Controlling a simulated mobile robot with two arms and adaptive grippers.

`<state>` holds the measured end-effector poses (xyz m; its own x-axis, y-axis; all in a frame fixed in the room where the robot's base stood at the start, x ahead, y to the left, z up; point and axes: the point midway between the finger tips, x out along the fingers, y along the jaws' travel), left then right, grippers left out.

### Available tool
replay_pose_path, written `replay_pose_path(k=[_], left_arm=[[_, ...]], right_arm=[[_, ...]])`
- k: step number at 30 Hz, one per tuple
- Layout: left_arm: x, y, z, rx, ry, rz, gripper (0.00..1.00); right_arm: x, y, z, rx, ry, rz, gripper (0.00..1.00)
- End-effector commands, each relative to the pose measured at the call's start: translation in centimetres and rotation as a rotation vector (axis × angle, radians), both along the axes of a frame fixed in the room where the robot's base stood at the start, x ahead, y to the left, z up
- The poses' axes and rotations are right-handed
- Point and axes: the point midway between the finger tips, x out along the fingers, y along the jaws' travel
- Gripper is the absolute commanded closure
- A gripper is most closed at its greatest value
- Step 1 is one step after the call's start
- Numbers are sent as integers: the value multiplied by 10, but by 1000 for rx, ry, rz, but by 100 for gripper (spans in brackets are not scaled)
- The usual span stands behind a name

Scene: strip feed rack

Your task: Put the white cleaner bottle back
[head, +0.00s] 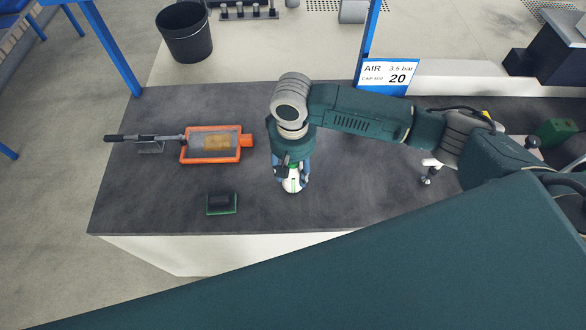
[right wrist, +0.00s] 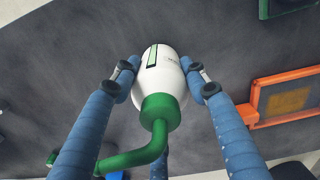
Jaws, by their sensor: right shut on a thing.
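The white cleaner bottle (head: 294,184) is at my right gripper (head: 291,178) over the dark worktop, right of the orange frame. In the right wrist view the bottle (right wrist: 160,72) has a white rounded body, a green collar and a bent green spout toward the camera. The blue fingers of my right gripper (right wrist: 164,76) are shut on both sides of the body. Much of the bottle is hidden by the gripper in the head view. I cannot tell whether its base touches the worktop. My left gripper is out of view.
On the dark worktop (head: 340,205) are an orange frame (head: 187,157), a black-handled lever tool (head: 130,138) and a black-and-green pad (head: 221,204). An AIR sign (head: 387,76) and blue post stand behind. A black bin (head: 186,38) is on the floor. The worktop's front right is clear.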

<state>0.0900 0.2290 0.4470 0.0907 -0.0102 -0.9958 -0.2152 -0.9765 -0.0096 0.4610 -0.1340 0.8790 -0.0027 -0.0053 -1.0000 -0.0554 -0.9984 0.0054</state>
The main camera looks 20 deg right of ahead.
Motion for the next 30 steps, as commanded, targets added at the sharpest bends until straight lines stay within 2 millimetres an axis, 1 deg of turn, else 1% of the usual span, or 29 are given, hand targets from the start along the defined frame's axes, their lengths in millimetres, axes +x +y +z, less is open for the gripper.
replay_pose_path(k=[12,13,15,25,28,30], left_arm=[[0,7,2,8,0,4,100],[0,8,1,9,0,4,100],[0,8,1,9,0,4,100],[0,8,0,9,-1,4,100],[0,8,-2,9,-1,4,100],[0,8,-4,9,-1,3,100]], right_arm=[[0,0,-6,0,-1,0,100],[0,0,-6,0,-1,1,50],[0,0,-6,0,-1,1,37],[1,0,-4,0,-2,1,37],[1,1,6,2,-3,2,37],[2,1,16,3,-5,2,37]])
